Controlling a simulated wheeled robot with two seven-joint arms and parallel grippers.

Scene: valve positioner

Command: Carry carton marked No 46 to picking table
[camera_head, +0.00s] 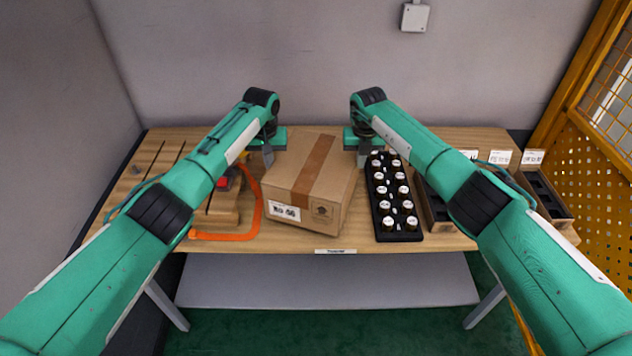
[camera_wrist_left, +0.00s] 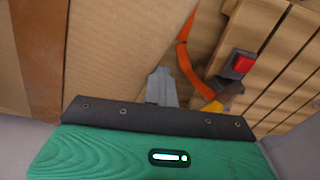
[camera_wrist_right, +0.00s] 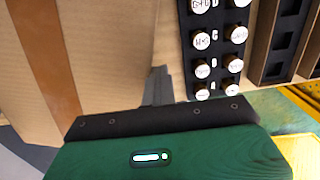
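A brown cardboard carton (camera_head: 325,175) with a darker tape strip stands on a wooden table (camera_head: 250,240), turned slightly. Its front bears a white label (camera_head: 285,210) whose number is hard to read. My left gripper (camera_head: 267,156) is at the carton's left side and my right gripper (camera_head: 362,158) at its right side. In each wrist view the fingers sit together in the middle, beside the carton wall: left (camera_wrist_left: 162,88), right (camera_wrist_right: 158,86). Both look shut, with nothing between the fingers. Whether they press on the carton, I cannot tell.
A black rack (camera_head: 395,200) of white-capped items stands close to the carton's right. Open bins (camera_head: 545,195) stand further right. An orange curved tool (camera_head: 255,212) and a red-topped item (camera_wrist_left: 238,65) lie on the left. A yellow mesh guard (camera_head: 590,170) bounds the right.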

